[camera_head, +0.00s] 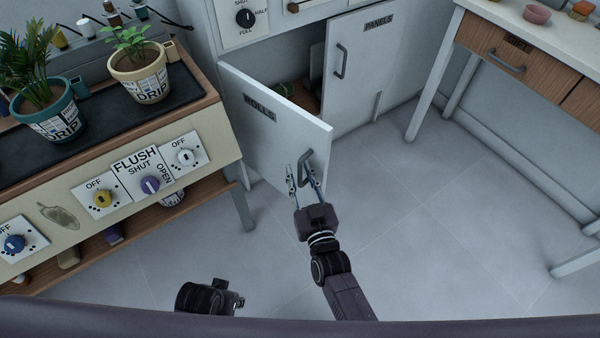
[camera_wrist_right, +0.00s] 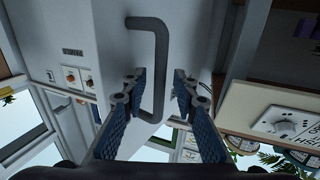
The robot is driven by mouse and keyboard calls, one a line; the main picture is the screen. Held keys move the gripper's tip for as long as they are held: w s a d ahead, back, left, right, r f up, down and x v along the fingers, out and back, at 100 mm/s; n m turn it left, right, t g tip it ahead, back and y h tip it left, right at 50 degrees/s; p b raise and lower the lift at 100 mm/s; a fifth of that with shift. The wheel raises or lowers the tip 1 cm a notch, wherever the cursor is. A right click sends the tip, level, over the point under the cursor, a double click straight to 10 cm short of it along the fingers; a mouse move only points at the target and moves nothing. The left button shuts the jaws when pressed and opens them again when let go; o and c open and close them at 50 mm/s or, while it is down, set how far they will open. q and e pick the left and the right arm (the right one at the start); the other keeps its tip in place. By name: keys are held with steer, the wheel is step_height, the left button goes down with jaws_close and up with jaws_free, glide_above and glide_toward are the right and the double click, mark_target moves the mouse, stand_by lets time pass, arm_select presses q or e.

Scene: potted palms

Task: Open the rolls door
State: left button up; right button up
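The white rolls door (camera_head: 275,125), labelled ROLLS, is hinged on its left side and stands swung partly open. A dark, shadowed cabinet opening (camera_head: 305,85) shows behind it. Its dark bar handle (camera_head: 306,168) is near the free edge; it also shows in the right wrist view (camera_wrist_right: 158,60). My right gripper (camera_head: 304,178) is at the handle. In the wrist view its fingers (camera_wrist_right: 160,88) are spread on both sides of the bar's end, with a visible gap. A dark part of my left arm (camera_head: 205,299) shows low in the head view; its fingertips cannot be made out.
The PANELS door (camera_head: 365,65) beside it is shut. A planter bench (camera_head: 120,165) with knobs and potted palms stands at left, close to the rolls door. A drawer table (camera_head: 520,60) stands at right. The floor (camera_head: 420,230) in front is clear.

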steer(key=shift+s+d, duration=0.1)
steer(key=shift+s, duration=0.25)
steer(key=v, duration=1.1)
steer(key=shift+s, duration=0.15)
